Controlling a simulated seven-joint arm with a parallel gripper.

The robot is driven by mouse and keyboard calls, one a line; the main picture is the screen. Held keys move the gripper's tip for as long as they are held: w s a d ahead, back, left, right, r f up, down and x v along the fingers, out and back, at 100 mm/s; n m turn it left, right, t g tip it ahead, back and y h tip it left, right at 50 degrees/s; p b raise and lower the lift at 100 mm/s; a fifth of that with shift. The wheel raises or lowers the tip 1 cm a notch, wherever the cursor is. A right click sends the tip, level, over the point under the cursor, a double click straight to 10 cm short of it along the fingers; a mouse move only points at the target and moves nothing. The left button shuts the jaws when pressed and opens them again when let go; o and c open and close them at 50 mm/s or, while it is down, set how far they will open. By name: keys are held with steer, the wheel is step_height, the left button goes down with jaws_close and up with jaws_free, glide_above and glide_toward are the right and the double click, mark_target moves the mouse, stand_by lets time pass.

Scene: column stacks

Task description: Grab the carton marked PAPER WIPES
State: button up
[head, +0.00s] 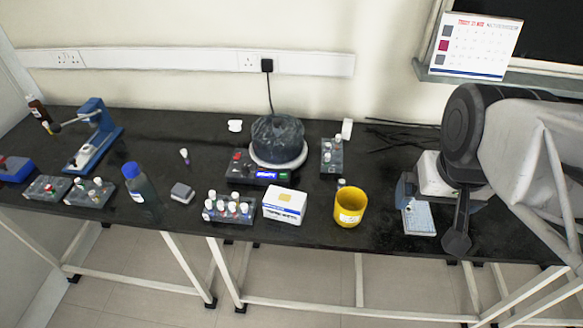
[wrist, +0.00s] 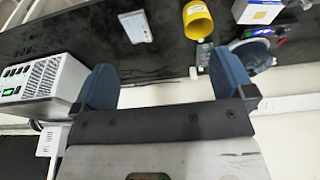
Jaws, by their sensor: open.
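In the head view a blue finger (head: 404,191) shows at the right, well to the right of the carton; my arm hides the rest.
A yellow cup (head: 350,207) stands between the carton and my gripper. A rack of several bottles (head: 229,208) stands close to the carton's left. Behind it is a hotplate (head: 258,174) with a dark round vessel (head: 277,137). A white pad (head: 418,218) lies near my gripper.

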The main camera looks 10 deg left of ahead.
stand_by(0.8)
steer(key=m+y, duration=1.3)
steer(key=m, duration=0.6)
glide_above(300, 201)
steer(key=shift+g, duration=0.4)
steer(key=f, duration=1.2)
steer(key=s+f, duration=0.1)
steer(key=f, duration=0.5)
steer(key=shift+d, duration=0.15)
steer(key=shift+w+a+f+m+t+y, duration=0.2)
steer(key=shift+w+f+m+t+y, duration=0.1)
steer(key=shift+w+f+m+t, duration=0.15)
steer(key=shift+r, duration=0.1)
steer(key=shift+f, duration=1.75)
